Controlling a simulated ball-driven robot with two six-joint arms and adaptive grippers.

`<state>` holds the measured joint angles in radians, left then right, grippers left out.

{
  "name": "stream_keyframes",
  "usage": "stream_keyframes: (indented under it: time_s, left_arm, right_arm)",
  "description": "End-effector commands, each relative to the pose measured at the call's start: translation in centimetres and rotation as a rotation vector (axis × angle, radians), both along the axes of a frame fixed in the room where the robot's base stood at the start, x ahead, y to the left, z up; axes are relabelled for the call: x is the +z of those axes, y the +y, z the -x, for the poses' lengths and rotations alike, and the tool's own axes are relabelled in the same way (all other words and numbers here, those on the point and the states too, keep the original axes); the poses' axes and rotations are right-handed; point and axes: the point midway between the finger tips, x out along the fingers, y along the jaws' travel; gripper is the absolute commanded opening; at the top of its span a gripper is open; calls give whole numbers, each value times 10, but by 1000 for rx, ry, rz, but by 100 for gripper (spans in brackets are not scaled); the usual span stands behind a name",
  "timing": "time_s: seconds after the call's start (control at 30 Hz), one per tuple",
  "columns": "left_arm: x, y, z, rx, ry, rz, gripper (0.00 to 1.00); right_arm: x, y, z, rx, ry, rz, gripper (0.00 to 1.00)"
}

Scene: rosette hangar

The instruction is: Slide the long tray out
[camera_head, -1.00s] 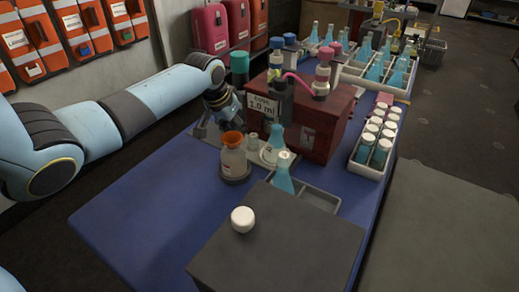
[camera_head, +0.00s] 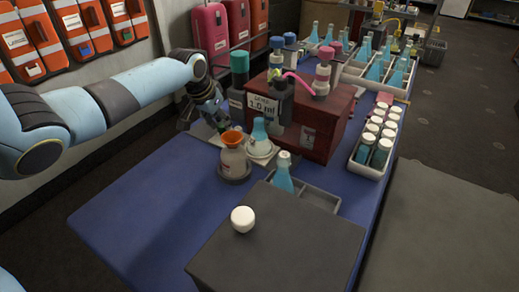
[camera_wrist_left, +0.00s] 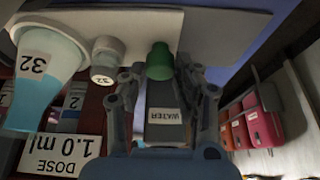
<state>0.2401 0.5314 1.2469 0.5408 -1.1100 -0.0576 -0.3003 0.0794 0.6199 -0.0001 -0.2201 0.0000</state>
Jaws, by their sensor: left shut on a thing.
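The long tray is a pale flat plate (camera_head: 204,133) beside the red dosing box, largely hidden by what stands on and before it. It fills much of the top of the left wrist view (camera_wrist_left: 230,35). A blue flask (camera_head: 259,131) and a small white-capped vial (camera_wrist_left: 107,47) stand on it. A green knob (camera_wrist_left: 160,62) sits at its edge. My left gripper (camera_head: 211,117) is shut on this knob, its fingers on both sides of it in the left wrist view. My right gripper is not in view.
An orange-topped bottle (camera_head: 233,158) stands on a round base just in front of the tray. The red box (camera_head: 312,130) and a teal-capped bottle (camera_head: 238,90) stand behind. A rack of white-capped vials (camera_head: 375,140) is at right. The blue table (camera_head: 140,205) is bare at front left.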

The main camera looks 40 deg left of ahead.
Motion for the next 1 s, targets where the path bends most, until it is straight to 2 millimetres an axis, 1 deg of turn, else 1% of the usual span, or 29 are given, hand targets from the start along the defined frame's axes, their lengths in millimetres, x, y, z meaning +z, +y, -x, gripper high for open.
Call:
stream_keyframes:
  time_s: [1.0]
  left_arm:
    - [-1,52,6,1,2,-2,10]
  right_arm:
    - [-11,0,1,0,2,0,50]
